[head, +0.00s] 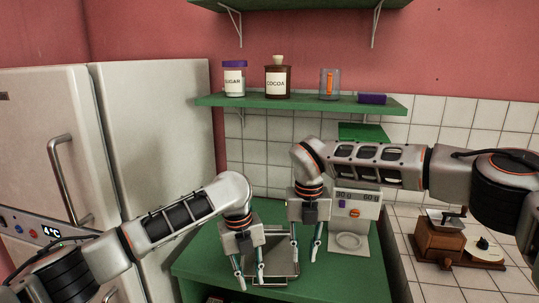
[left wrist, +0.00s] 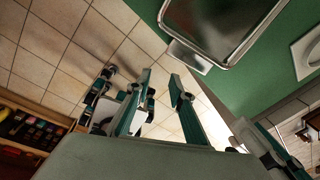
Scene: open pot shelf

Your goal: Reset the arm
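My left gripper (head: 251,283) hangs over the front left part of the green counter, fingers pointing down. Its two fingers stand apart with nothing between them, as the left wrist view (left wrist: 158,100) also shows. My right gripper (head: 305,258) hangs to the right of it, fingers down and apart, with nothing seen between them. A metal-rimmed tray (head: 278,281) lies on the counter behind and between the grippers, partly hidden by them. The tray also shows at the top of the left wrist view (left wrist: 228,62).
The green counter (head: 345,285) is bare at the front right. A kitchen scale (head: 350,242) stands behind my right gripper. A coffee grinder (head: 440,243) is at right. A fridge (head: 150,120) stands at left. A green shelf (head: 300,103) holds jars above.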

